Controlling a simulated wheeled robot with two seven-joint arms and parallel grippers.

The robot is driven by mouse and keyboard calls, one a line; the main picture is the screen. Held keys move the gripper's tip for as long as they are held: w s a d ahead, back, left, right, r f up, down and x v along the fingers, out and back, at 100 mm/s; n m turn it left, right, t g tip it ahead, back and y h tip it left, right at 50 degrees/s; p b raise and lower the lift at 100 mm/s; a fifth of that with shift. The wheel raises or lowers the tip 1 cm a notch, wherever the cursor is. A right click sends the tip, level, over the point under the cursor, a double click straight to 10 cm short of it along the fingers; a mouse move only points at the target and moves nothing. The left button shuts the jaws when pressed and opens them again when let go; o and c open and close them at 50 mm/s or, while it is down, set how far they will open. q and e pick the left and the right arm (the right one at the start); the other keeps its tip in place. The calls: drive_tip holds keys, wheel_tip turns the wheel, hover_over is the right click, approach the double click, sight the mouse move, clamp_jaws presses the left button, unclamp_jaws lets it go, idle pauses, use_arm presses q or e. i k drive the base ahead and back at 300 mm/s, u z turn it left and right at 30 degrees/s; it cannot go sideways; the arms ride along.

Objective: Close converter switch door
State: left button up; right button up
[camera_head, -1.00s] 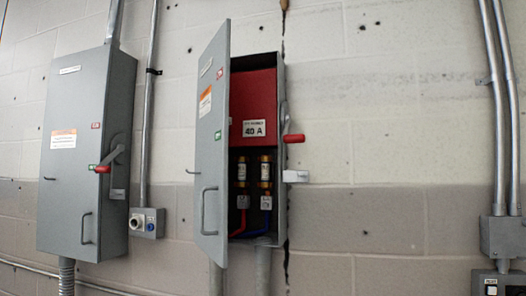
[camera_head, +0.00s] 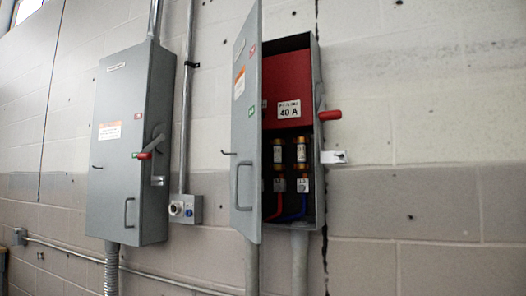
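The converter switch box (camera_head: 316,150) is on the wall right of centre, and its grey door (camera_head: 246,130) stands ajar, hinged on the left. Through the gap I see a red inner panel marked 40 A (camera_head: 288,84), two fuses (camera_head: 290,150), and red and blue wires below. The door carries a bar handle (camera_head: 241,187) low on its face. A red-tipped lever (camera_head: 330,115) sticks out from the box's right side. Neither of my grippers is in view.
A second grey switch box (camera_head: 128,150) hangs to the left with its door shut. A small control box (camera_head: 185,209) sits between them beside a vertical conduit. A white latch tab (camera_head: 334,157) juts from the open box's right side. The wall to the right is bare.

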sight(245, 203)
drive_tip(key=z, duration=0.9)
drive_tip(key=i, duration=0.35)
drive_tip(key=u, duration=0.15)
